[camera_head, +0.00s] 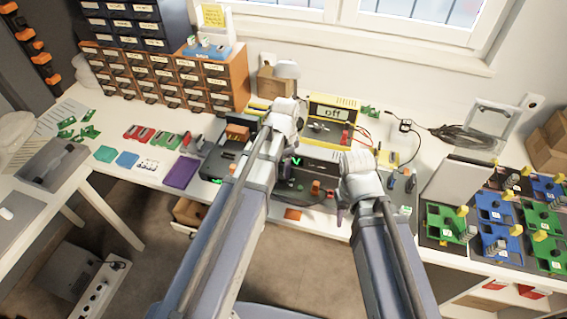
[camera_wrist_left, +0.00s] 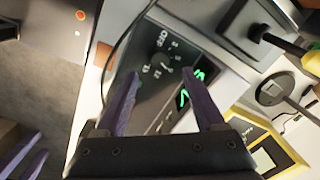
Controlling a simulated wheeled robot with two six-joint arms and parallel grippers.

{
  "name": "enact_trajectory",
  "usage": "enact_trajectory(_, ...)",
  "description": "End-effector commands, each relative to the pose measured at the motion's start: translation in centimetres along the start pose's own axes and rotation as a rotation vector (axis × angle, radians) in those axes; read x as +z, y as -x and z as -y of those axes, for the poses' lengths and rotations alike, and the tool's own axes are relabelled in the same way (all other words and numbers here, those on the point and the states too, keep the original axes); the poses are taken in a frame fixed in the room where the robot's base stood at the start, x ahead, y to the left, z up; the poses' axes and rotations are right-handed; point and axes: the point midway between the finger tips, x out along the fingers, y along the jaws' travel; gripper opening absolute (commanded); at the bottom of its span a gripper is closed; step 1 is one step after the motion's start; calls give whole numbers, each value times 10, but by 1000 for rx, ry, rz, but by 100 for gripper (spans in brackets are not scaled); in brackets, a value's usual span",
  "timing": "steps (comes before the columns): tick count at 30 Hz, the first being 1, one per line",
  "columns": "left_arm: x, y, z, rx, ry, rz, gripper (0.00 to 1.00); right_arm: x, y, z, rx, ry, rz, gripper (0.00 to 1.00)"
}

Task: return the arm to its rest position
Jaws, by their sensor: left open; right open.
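My left arm (camera_head: 250,165) reaches forward over the bench, its wrist (camera_head: 284,118) in front of the yellow unit. In the left wrist view my left gripper (camera_wrist_left: 161,73) has its two purple fingers apart with nothing between them. It is over a dark device (camera_wrist_left: 160,62) with a dial and green lit digits; whether the tips touch it I cannot tell. My right arm (camera_head: 372,215) also reaches over the bench; a purple finger of my right gripper (camera_head: 340,214) shows below its wrist. Its purple fingers also appear apart at the lower left of the left wrist view.
Drawer cabinets (camera_head: 165,75) stand at the back left. Green and blue fixtures (camera_head: 495,207) fill the right side. A purple block (camera_head: 182,172) and small parts lie left. Cables (camera_head: 410,128) run along the back.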

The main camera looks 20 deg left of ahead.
Motion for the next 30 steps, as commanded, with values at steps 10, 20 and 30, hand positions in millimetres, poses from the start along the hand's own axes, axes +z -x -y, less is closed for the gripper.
enact_trajectory(10, 0, 22, 0, 0, 0, 0, 71, 1, 21, -2, 0, 0, 0, 50)
enact_trajectory(20, 0, 21, 0, 0, 0, 0, 71, 1, 21, -2, 0, 0, 0, 50)
enact_trajectory(30, -11, 25, -77, 9, 243, 39, 71, 1, 21, -2, 0, 0, 0, 50)
